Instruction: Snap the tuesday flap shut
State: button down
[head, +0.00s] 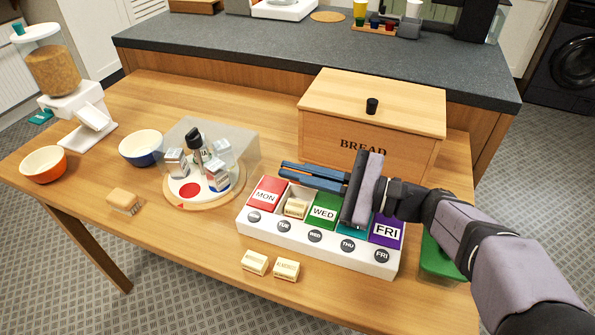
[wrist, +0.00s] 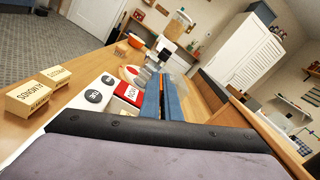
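A white pill organizer (head: 320,249) lies on the table with MON, WED and FRI lids down. The Tuesday compartment (head: 295,208) is uncovered and holds a small cream box. I cannot make out its flap for certain; a narrow orange strip shows between my fingers in the wrist view. My gripper (head: 283,172) has two blue fingers pointing left, just behind and above the Tuesday compartment. They lie close together, and I cannot tell whether they are shut or touching the organizer. My wrist hides most of the THU lid. The wrist view shows the red MON lid (wrist: 127,92) beside the fingers (wrist: 162,98).
Two cream blocks (head: 270,265) lie in front of the organizer. A bread box (head: 365,115) stands close behind my gripper. A turntable with bottles under a clear cover (head: 240,145) is to the left. A green box (head: 440,262) is at the right.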

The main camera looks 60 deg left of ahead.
jog(key=c, duration=2)
grip_release()
jog(key=shift+r, duration=0.1)
notch_tip(320, 180, up, 10)
jog(key=shift+f+p, duration=0.1)
jog(key=shift+p, duration=0.55)
